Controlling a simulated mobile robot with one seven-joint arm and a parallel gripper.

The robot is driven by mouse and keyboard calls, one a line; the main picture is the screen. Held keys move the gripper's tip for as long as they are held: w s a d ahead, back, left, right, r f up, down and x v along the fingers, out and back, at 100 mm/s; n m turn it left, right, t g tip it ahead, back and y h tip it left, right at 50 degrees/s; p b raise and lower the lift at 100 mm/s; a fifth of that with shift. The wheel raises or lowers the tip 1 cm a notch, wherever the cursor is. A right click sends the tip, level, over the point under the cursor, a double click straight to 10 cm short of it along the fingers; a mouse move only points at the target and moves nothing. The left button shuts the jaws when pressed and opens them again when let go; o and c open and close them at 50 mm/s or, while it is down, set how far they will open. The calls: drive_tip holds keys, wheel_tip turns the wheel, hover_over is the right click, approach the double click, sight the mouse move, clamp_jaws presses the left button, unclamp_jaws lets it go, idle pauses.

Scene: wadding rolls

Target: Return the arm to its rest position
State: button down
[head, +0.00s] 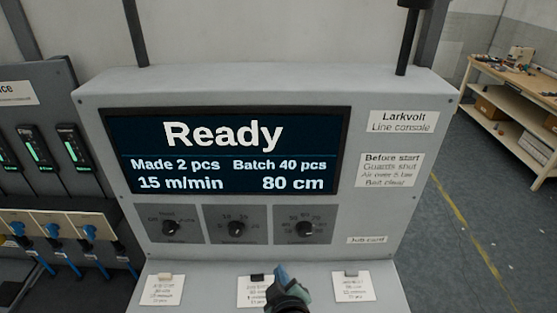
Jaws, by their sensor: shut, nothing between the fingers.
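My gripper (283,276) is at the bottom middle of the head view, shut and empty. It is in front of the console's lower ledge and partly covers the middle card (256,291). The rest of my arm is mostly below the picture. The grey line console (390,92) fills the middle of the view. Its screen (226,150) reads "Ready", "Made 2 pcs", "Batch 40 pcs", "15 m/min" and "80 cm". Below it are three dark knobs, left (170,228), middle (237,229) and right (304,228).
Cards are clipped at left (163,290) and right (353,287) on the ledge. A dark panel with green-lit units (73,150) and blue-handled parts (88,233) stands at left. A wooden workbench (510,85) is at the back right. The floor (455,250) at right is clear.

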wheel_tip(320, 180, up, 33)
drive_tip(key=w+m+t+b, duration=0.2)
drive_tip(key=m+t+b, duration=0.25)
drive_tip(key=t, duration=0.35)
drive_tip(key=s+r+m+t+b, duration=0.1)
drive_tip(key=s+r+m+t, duration=0.1)
drive_tip(key=s+r, duration=0.6)
drive_tip(key=s+r+m+t+h, duration=0.1)
drive_tip(key=s+r+m+t, duration=0.2)
drive_tip(key=r, duration=0.9)
drive_tip(key=s+t, duration=0.2)
drive_tip(key=s, duration=0.2)
drive_tip(key=shift+s+a+b, duration=0.15)
drive_tip(key=shift+s+b, duration=0.2)
drive_tip(key=shift+b, duration=0.05)
drive_tip(key=shift+w+f, duration=0.1)
